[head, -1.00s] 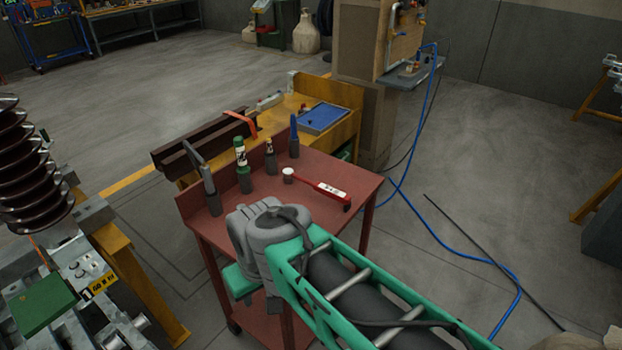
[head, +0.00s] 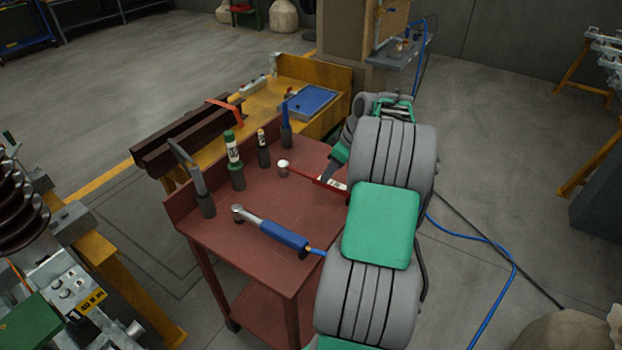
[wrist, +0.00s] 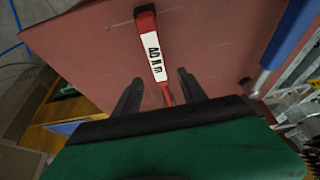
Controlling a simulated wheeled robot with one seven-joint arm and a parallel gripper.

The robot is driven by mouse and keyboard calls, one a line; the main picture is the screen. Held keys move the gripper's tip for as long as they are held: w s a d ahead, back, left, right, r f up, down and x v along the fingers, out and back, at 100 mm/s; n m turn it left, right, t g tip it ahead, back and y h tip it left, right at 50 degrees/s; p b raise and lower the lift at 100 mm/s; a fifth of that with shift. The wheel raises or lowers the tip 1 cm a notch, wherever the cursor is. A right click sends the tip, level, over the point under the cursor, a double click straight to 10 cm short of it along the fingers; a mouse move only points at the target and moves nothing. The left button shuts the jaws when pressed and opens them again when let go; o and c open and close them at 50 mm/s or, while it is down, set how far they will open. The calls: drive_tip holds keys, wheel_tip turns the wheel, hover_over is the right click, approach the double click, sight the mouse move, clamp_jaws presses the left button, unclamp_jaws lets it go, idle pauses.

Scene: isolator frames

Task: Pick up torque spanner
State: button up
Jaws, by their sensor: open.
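Two long tools lie on the red table (head: 262,203), and I cannot tell for certain which is the torque spanner. One has a red handle with a white label (head: 327,184) and a pale round head; its label shows large in the wrist view (wrist: 153,57). The other has a blue grip (head: 284,236) and a metal ratchet-like head; its blue grip is at the right of the wrist view (wrist: 290,36). My gripper (wrist: 160,82) is open, its fingers on either side of the red tool, with nothing held. In the head view my arm hides the red tool's handle end.
Several upright tools in dark holders stand along the table's far left side, including a green-and-white one (head: 233,150) and a blue one (head: 286,122). A yellow bench with a blue tray (head: 308,100) stands behind. A blue hose (head: 480,240) lies on the floor at right.

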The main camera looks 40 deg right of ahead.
sight(313, 181)
drive_tip(key=x, duration=0.7)
drive_tip(key=shift+w+p, duration=0.3)
clamp_jaws()
